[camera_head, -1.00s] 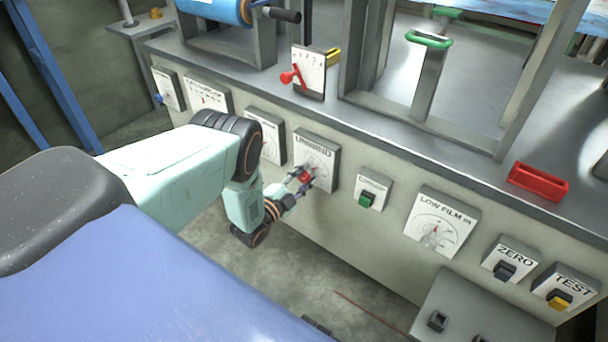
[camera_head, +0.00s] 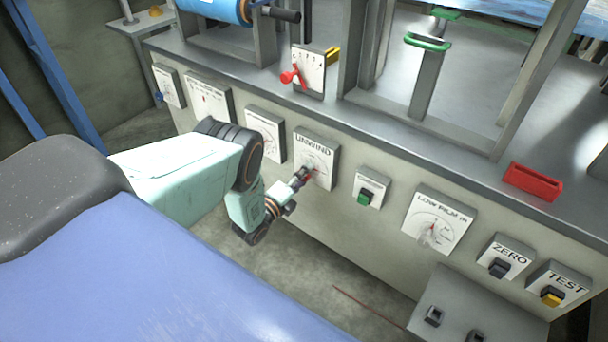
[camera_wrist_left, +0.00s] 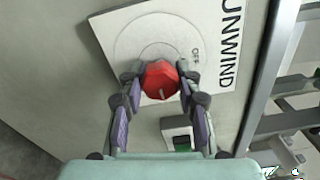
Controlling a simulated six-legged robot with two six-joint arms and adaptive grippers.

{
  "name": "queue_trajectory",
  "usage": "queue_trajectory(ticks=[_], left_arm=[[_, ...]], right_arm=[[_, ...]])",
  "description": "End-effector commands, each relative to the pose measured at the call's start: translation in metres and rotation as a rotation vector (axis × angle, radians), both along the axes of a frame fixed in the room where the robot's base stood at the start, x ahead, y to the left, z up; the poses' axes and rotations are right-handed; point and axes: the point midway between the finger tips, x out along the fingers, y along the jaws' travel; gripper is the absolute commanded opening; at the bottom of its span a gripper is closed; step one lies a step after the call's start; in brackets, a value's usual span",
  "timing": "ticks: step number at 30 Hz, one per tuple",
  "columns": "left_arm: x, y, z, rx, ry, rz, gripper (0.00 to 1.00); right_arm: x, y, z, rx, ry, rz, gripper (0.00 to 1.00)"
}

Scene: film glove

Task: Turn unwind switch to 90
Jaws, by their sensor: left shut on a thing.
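The unwind switch is a red knob (camera_wrist_left: 160,80) on a white dial plate marked UNWIND (camera_head: 316,153). The plate also fills the top of the left wrist view (camera_wrist_left: 210,30), where OFF is printed beside the knob. My left gripper (camera_head: 305,178) reaches the plate from the lower left. In the left wrist view its two fingers (camera_wrist_left: 160,86) are shut on the knob, one on each side. In the head view the fingers hide most of the knob. My right gripper is not in view.
A green button (camera_head: 365,196) sits right of the unwind plate. The LOW FILM dial (camera_head: 437,222), ZERO switch (camera_head: 499,268) and TEST switch (camera_head: 550,298) are further right. A red-lever dial (camera_head: 308,72) stands above. Open floor lies below the panel.

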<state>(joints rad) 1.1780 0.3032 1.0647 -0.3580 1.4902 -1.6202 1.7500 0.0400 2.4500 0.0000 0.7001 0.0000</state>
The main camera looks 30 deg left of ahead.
Motion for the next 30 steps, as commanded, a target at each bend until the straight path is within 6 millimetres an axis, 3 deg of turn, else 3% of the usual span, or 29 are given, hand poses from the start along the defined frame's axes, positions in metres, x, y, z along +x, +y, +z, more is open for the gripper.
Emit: queue_trajectory(ticks=[18,19,27,30], left_arm=[[-0.0006,-0.0001,-0.0009,0.039,-0.001,-0.001,0.02],[-0.0005,-0.0001,-0.0008,0.039,-0.001,-0.001,0.35],[-0.0003,0.0000,-0.0005,0.038,-0.002,-0.001,0.58],[-0.0002,0.0001,-0.0004,0.038,-0.002,0.000,0.58]], right_arm=[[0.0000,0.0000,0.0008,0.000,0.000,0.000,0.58],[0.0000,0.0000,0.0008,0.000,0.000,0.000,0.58],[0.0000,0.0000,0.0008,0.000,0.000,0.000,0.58],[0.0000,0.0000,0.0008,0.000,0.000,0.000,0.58]])
